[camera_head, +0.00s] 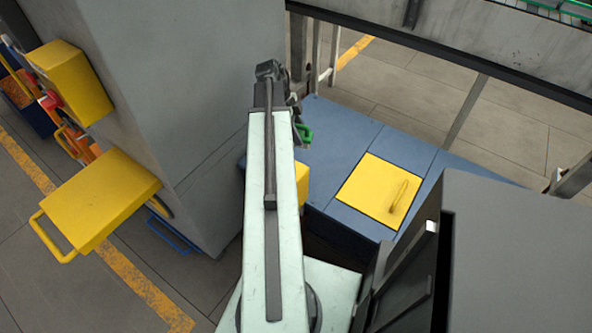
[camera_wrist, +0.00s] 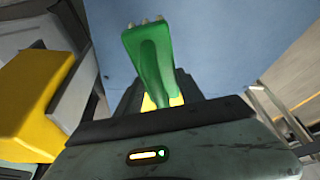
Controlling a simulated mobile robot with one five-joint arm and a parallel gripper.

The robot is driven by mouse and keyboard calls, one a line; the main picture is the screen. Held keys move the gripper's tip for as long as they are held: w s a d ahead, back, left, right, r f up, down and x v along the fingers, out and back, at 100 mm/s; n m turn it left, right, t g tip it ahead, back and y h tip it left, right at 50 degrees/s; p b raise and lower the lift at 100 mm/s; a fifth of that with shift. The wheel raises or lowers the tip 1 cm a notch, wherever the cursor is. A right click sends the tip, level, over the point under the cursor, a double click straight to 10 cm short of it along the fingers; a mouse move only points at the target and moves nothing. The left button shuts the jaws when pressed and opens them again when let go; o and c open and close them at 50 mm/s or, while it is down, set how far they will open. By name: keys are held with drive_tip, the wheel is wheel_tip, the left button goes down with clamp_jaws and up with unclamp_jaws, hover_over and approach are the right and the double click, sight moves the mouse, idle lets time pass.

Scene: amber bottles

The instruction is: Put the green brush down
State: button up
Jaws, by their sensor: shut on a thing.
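The green brush (camera_wrist: 150,60) is held in my gripper (camera_wrist: 158,98), which is shut on it. In the wrist view the brush points away from the jaws, with pale bristle tips at its far end, in front of the blue surface. In the head view only a small green part of the brush (camera_head: 304,133) shows beside the end of my arm, over the left edge of the blue worktop (camera_head: 335,130). My arm hides most of the gripper there. I cannot tell how high the brush is above the worktop.
A yellow square panel with a handle (camera_head: 375,186) lies on the blue worktop. Bare blue surface surrounds it. A tall grey column (camera_head: 190,90) stands close left of my arm. A dark grey cabinet (camera_head: 510,260) stands at the lower right. A metal frame borders the back.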

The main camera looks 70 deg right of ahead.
wheel_tip(320, 180, down, 10)
drive_tip(key=b, duration=1)
drive_tip(key=shift+r, duration=0.2)
drive_tip(key=shift+f, duration=0.25)
drive_tip(key=o, duration=1.3)
drive_tip(key=shift+r, duration=0.1)
drive_tip(key=p+v, duration=1.1)
drive_tip(key=shift+r, duration=0.4)
drive_tip(key=shift+w+r+p, duration=0.2)
drive_tip(key=shift+r+p, duration=0.15)
drive_tip(key=shift+p, duration=0.05)
drive_tip(key=shift+f, duration=0.1)
